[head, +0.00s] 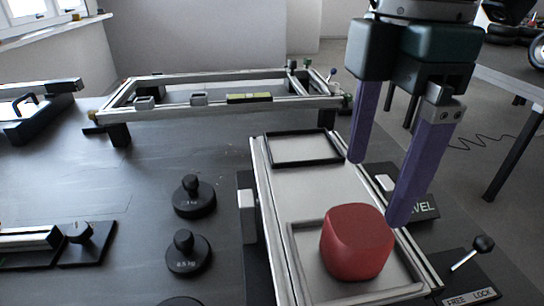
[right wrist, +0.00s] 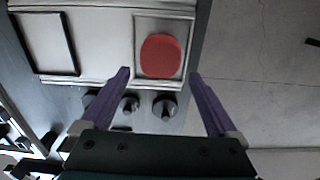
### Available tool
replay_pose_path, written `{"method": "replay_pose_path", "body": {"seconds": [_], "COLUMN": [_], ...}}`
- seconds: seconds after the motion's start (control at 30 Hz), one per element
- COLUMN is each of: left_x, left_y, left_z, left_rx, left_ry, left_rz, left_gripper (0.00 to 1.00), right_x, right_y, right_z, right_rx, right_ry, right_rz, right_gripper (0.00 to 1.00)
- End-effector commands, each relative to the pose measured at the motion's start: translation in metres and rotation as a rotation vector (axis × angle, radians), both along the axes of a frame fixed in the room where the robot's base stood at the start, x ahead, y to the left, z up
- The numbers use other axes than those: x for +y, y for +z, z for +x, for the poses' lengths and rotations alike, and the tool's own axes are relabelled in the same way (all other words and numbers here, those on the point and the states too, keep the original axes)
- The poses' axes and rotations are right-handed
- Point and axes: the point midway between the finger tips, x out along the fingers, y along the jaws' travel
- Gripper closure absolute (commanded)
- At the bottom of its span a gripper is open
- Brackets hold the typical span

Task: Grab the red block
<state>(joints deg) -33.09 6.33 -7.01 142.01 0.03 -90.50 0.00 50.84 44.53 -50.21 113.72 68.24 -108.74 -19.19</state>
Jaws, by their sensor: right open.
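The red block (head: 357,242) has rounded edges and sits in the near square frame of a pale two-frame tray (head: 302,188). In the right wrist view the red block (right wrist: 160,55) lies ahead of the fingertips, roughly centred between them. My right gripper (head: 377,192) has two purple fingers spread wide, open and empty, above the tray and farther back than the block. It also shows in the right wrist view (right wrist: 160,75), with nothing between its fingers. The fingers do not touch the block. My left gripper is in neither view.
Black knobbed weights (head: 194,196) stand left of the tray. A metal frame (head: 220,90) lies at the back of the dark table. A lever (head: 472,252) with a black ball stands right of the tray. The far square frame (head: 304,161) is empty.

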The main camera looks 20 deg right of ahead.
Motion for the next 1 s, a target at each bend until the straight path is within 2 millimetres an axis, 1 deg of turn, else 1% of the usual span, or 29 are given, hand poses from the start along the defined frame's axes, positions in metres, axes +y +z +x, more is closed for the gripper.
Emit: {"method": "replay_pose_path", "body": {"seconds": [0.03, 0.23, 0.47, 0.6, 0.7, 0.8, 1.0], "left_x": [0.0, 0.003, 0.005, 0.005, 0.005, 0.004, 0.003], "left_y": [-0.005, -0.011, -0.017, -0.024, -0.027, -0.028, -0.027], "left_z": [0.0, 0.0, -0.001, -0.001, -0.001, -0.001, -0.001], "left_rx": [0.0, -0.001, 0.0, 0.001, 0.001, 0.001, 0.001], "left_ry": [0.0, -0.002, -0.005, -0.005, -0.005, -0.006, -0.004], "left_rz": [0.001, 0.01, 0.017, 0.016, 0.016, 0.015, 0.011], "left_gripper": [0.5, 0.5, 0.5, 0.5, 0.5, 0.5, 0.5], "right_x": [-0.001, -0.002, -0.002, -0.003, -0.003, -0.003, -0.003], "right_y": [-0.007, -0.035, -0.057, -0.081, -0.094, -0.099, -0.099], "right_z": [0.0, -0.001, 0.0, 0.0, 0.0, 0.0, 0.0], "right_rx": [0.003, 0.007, 0.005, 0.005, 0.005, 0.001, 0.001], "right_ry": [0.0, 0.0, 0.001, 0.0, 0.0, 0.002, 0.002], "right_rz": [-0.003, -0.002, -0.003, -0.004, -0.003, -0.002, -0.002], "right_gripper": [0.05, 0.05, 0.05, 0.05, 0.05, 0.05, 0.05]}}
